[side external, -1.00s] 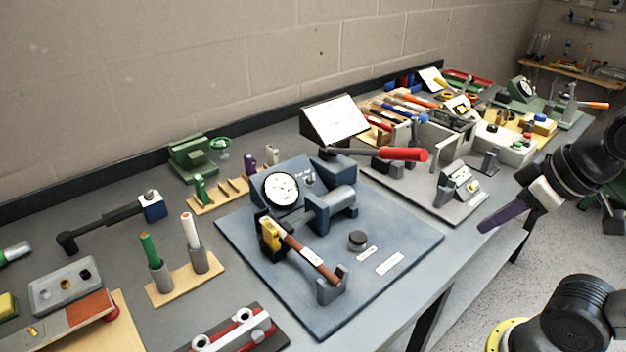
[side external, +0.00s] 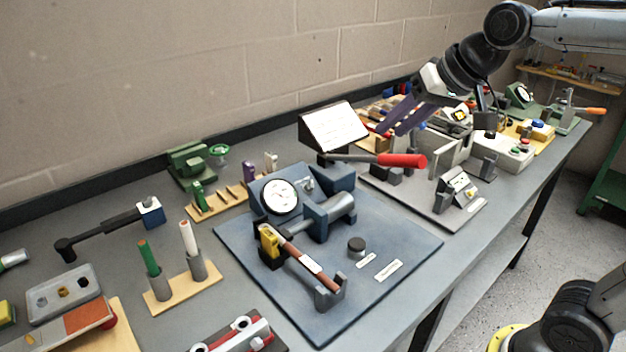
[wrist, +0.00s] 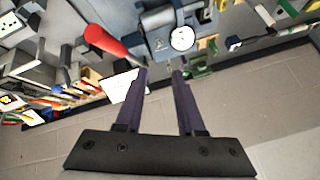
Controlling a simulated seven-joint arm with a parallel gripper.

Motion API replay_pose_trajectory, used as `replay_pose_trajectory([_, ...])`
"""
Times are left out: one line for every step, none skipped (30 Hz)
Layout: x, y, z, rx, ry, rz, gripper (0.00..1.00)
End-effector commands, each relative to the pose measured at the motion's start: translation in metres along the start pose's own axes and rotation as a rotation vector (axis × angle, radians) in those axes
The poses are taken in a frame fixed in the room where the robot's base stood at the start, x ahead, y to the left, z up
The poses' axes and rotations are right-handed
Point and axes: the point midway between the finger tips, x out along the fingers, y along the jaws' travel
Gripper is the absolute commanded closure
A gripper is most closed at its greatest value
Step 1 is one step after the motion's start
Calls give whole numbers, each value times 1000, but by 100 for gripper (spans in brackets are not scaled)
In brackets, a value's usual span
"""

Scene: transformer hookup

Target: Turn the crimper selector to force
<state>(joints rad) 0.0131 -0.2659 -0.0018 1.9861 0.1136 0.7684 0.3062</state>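A dark round knob (side external: 356,244) stands on the blue baseplate (side external: 405,243). Two small white labels (side external: 388,270) lie beside it, their text too small to read. I take the knob for the selector, but cannot tell its setting. A round white gauge (side external: 281,196) and a blue-grey cylinder are mounted behind it; the gauge also shows in the wrist view (wrist: 182,38). My gripper (side external: 390,131) is open and empty, high above the bench behind the red handle, well away from the knob.
A tilted white board (side external: 334,122) and the red handle stand near my fingers. Grey boxes and coloured-handled tools crowd the back right. The blue plate right of the knob is clear.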

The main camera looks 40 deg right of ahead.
Motion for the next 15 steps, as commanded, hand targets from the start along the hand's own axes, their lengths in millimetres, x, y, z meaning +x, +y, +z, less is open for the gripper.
replay_pose_trajectory([18,-6,-17,27,-13,2,62])
replay_pose_trajectory([28,-8,-26,41,-17,1,62])
replay_pose_trajectory([41,-12,-36,60,-24,1,62])
replay_pose_trajectory([52,-14,-44,73,-31,2,62])
replay_pose_trajectory([63,-15,-50,85,-39,3,62])
replay_pose_trajectory([77,-17,-57,98,-50,6,62])
replay_pose_trajectory([88,-17,-61,105,-59,9,62])
replay_pose_trajectory([98,-18,-65,112,-67,13,62])
replay_pose_trajectory([112,-17,-68,117,-81,18,62])
replay_pose_trajectory([121,-16,-69,120,-92,23,62])
replay_pose_trajectory([129,-15,-69,123,-102,28,62])
replay_pose_trajectory([139,-14,-68,125,-116,34,62])
replay_pose_trajectory([145,-12,-67,127,-127,39,62])
replay_pose_trajectory([151,-11,-66,128,-137,44,62])
replay_pose_trajectory([157,-9,-63,130,-149,50,62])
